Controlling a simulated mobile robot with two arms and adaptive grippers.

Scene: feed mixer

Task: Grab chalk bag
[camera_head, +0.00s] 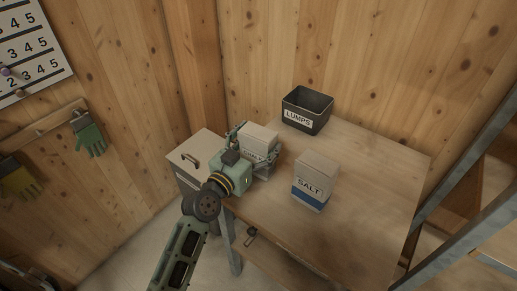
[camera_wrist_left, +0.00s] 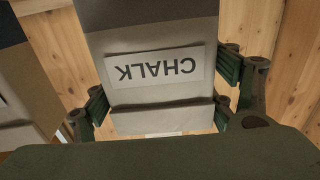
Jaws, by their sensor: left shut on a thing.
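The chalk bag (camera_head: 261,138) is a pale bag at the left end of the wooden table in the head view. In the left wrist view the chalk bag (camera_wrist_left: 155,100) fills the middle, its CHALK label upside down. My left gripper (camera_head: 258,158) is shut on it, and in the left wrist view the left gripper (camera_wrist_left: 165,95) has its green finger pads against both sides of the bag. The bag's lower part is partly hidden by the gripper in the head view. I cannot tell whether it touches the table. My right gripper is not in view.
A salt bag (camera_head: 316,178) with a blue base stands right of the chalk bag. A black LUMPS bin (camera_head: 307,110) is at the back of the table (camera_head: 375,190). A lidded box (camera_head: 197,150) stands left of the table. A metal frame (camera_head: 455,180) is at right. The table's right part is clear.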

